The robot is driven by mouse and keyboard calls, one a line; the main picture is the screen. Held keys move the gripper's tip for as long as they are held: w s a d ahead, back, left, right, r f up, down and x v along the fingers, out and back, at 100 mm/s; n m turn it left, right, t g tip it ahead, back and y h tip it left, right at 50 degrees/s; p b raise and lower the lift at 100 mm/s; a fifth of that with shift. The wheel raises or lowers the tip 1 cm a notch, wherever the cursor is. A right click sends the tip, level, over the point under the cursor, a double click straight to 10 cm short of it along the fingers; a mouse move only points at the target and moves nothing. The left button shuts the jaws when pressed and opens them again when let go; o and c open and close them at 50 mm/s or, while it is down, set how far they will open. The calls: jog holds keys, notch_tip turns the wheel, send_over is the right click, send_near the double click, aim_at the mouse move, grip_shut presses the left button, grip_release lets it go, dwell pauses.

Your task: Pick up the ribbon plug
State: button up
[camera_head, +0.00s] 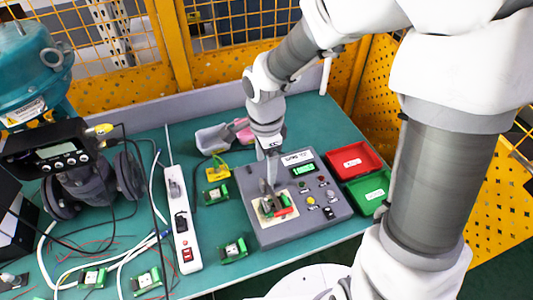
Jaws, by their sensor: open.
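My gripper (270,188) points down over the grey control box, close above a small cream board (273,211) on the box's left part. The board carries small green and dark parts and a red bar (286,212). I cannot clearly make out the ribbon plug; it may be among the small parts under my gripper, which partly covers them. The jaws look small from here and nothing is visibly held. I cannot tell whether the fingertips touch the board.
The grey box (331,222) has buttons and knobs on its right. Red (352,160) and green (369,191) trays stand right of it. A white power strip (181,222), small green boards (233,250), loose cables and a valve with a positioner (56,152) fill the left.

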aim_at(266, 204)
notch_tip(266, 204, down, 18)
jog(key=shift+r+b, duration=0.2)
jog(key=shift+b, duration=0.2)
grip_shut()
dwell(0.7)
